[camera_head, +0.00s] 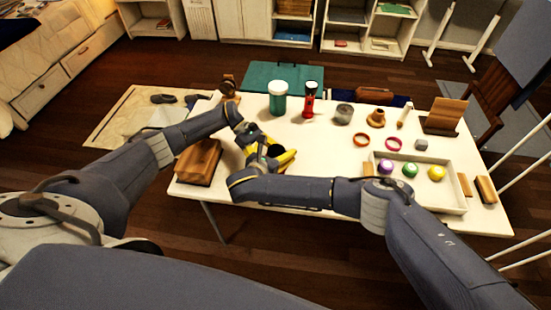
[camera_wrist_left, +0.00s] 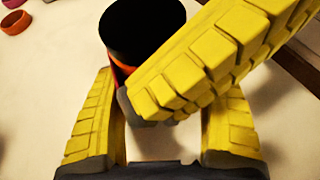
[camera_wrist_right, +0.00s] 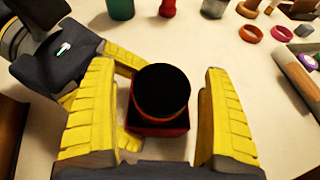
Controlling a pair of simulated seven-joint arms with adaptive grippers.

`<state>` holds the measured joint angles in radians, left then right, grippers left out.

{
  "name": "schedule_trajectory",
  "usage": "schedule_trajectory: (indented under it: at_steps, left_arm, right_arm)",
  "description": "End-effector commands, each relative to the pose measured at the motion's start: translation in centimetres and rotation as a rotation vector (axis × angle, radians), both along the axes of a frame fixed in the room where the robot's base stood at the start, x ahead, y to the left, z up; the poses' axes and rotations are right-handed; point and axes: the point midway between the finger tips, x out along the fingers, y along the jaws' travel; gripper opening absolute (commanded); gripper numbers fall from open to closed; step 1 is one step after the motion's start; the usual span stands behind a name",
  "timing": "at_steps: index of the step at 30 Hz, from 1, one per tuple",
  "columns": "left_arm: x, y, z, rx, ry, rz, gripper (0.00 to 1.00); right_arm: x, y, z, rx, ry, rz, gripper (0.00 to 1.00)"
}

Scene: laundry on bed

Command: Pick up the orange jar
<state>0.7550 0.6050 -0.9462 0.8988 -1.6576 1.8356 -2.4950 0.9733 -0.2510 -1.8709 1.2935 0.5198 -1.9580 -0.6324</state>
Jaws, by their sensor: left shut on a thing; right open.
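The jar (camera_wrist_right: 160,95) stands on the table in the right wrist view, with a black lid and an orange-red body. In the left wrist view the jar (camera_wrist_left: 143,30) shows its dark top and an orange band, partly hidden by a yellow finger of my right gripper. My left gripper (camera_head: 260,146) is shut on the jar from the left side. My right gripper (camera_head: 274,160) is open, with its fingers on either side of the jar. In the head view the jar (camera_head: 275,150) is mostly hidden by the grippers.
A green jar (camera_head: 278,97) and a red flashlight (camera_head: 310,100) stand behind. A wooden block (camera_head: 198,162) lies to the left. A white tray (camera_head: 455,203) with colored balls is at the right. Rings and small items lie between. The grippers are very close together.

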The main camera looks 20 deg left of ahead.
Motion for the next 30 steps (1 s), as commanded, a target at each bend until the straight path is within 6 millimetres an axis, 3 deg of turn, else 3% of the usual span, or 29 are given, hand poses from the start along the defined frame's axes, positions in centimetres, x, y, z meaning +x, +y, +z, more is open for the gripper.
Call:
schedule_trajectory:
  at_steps: [4, 21, 30]
  left_arm:
    - [0.02, -0.01, 0.03, 0.000, 0.000, 0.000, 0.59]
    - [0.01, -0.02, 0.03, -0.001, 0.000, 0.000, 0.59]
    - [0.01, -0.02, 0.03, -0.001, 0.000, 0.000, 0.59]
  right_arm:
    - [-0.04, 0.02, 0.01, 0.000, 0.000, 0.000, 0.82]
    - [-0.04, 0.05, 0.06, 0.001, -0.001, 0.001, 0.18]
    - [-0.07, 0.08, 0.55, 0.003, 0.001, 0.001, 0.17]
